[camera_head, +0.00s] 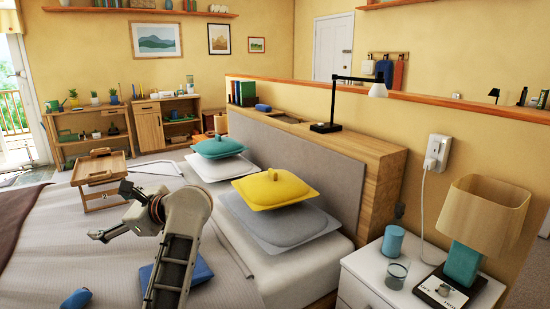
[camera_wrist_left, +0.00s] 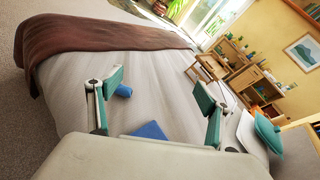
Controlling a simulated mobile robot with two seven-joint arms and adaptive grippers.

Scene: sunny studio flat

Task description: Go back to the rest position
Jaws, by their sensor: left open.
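My left gripper (camera_head: 98,235) is over the bed, pointing left in the head view. In the left wrist view my left gripper (camera_wrist_left: 160,88) has its two green-padded fingers spread wide, with only the bed (camera_wrist_left: 165,75) behind the gap. It holds nothing. The bed has a pale striped cover (camera_head: 45,240) in the head view. My left arm crosses the lower middle of that view and hides part of the bed. My right gripper is in neither view.
A blue cushion (camera_head: 198,272) and a small blue object (camera_head: 76,299) lie on the bed near my arm. A wooden bed tray (camera_head: 100,199) stands beyond. Yellow (camera_head: 275,189) and teal (camera_head: 218,147) cushions lie by the headboard. A nightstand (camera_head: 365,270) with a lamp (camera_head: 480,218) stands right.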

